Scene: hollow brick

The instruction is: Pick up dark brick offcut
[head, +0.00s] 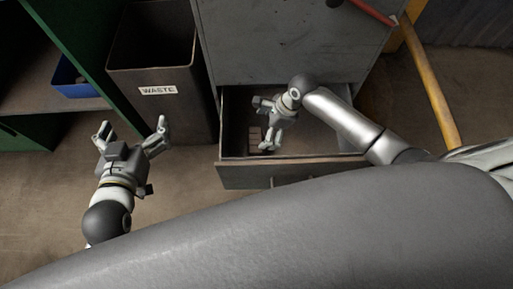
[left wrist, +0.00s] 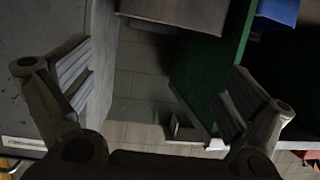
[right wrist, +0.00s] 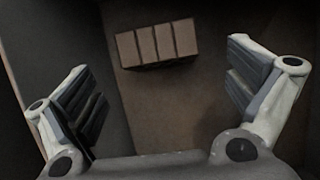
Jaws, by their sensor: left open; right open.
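A dark brown brick offcut (right wrist: 157,44) with a row of several block-like sections lies on the drawer floor in the right wrist view. In the head view a small part of it (head: 254,135) shows beside my right gripper. My right gripper (head: 263,126) is inside the open drawer (head: 290,175), open and empty. In the right wrist view the offcut lies beyond and between the fingers (right wrist: 163,90), apart from both. My left gripper (head: 133,130) is open and empty, in front of the waste bin; its spread fingers also show in the left wrist view (left wrist: 158,88).
The grey waste bin (head: 158,90) stands left of the grey cabinet (head: 285,45). A green shelf unit (head: 75,35) with a blue bin (head: 72,80) is at the far left. A yellow post (head: 432,85) leans at the right. Floor is clear around my left gripper.

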